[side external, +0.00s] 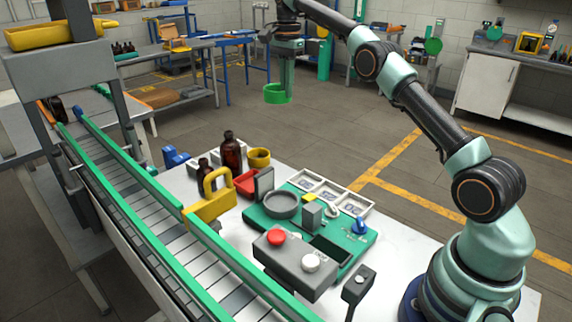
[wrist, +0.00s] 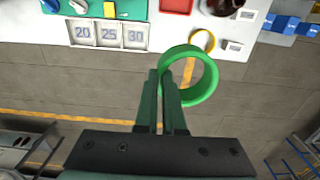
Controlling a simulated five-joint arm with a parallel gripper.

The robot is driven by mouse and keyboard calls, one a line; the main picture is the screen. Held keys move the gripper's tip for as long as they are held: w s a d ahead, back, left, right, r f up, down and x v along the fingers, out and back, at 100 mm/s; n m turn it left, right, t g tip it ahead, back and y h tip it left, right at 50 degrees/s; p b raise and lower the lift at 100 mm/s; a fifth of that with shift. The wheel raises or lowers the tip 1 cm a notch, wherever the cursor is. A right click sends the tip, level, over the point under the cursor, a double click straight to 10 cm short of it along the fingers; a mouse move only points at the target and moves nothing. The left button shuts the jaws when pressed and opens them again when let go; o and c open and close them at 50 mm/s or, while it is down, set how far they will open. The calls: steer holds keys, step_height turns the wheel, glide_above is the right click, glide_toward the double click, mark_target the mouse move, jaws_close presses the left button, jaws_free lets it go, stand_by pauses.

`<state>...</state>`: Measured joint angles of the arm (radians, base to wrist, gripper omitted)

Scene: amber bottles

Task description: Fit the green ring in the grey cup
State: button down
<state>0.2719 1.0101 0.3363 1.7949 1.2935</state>
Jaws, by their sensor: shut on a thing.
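The green ring (side external: 277,98) hangs high in the air, beyond the far edge of the white table in the side external view. My gripper (side external: 288,84) is shut on the ring's wall. In the wrist view the ring (wrist: 212,85) sticks out to the right of my fingertips (wrist: 161,76), its opening visible. The grey cup (side external: 281,206) is a round, shallow, open cup on the green board (side external: 338,253), and it looks empty. The ring is well above and apart from it. I cannot make out the cup in the wrist view.
Beside the cup stand a grey upright plate (side external: 264,183), a grey block (side external: 312,215) and a number tray (side external: 333,190). Amber bottles (side external: 231,152), a yellow ring (side external: 259,158) and a yellow handle (side external: 208,205) stand to the left. A green-railed conveyor (side external: 150,190) runs along the table.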

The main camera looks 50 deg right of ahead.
steer(key=shift+r, duration=0.4)
steer(key=shift+s+a+r, duration=0.1)
steer(key=shift+a, duration=0.1)
steer(key=s+a, duration=1.3)
steer(key=shift+s+a+f, duration=0.1)
steer(key=shift+s+f, duration=0.05)
steer(key=shift+f, duration=4.75)
steer(key=shift+s+f, duration=0.15)
steer(key=shift+f, duration=4.75)
steer(key=shift+f, duration=1)
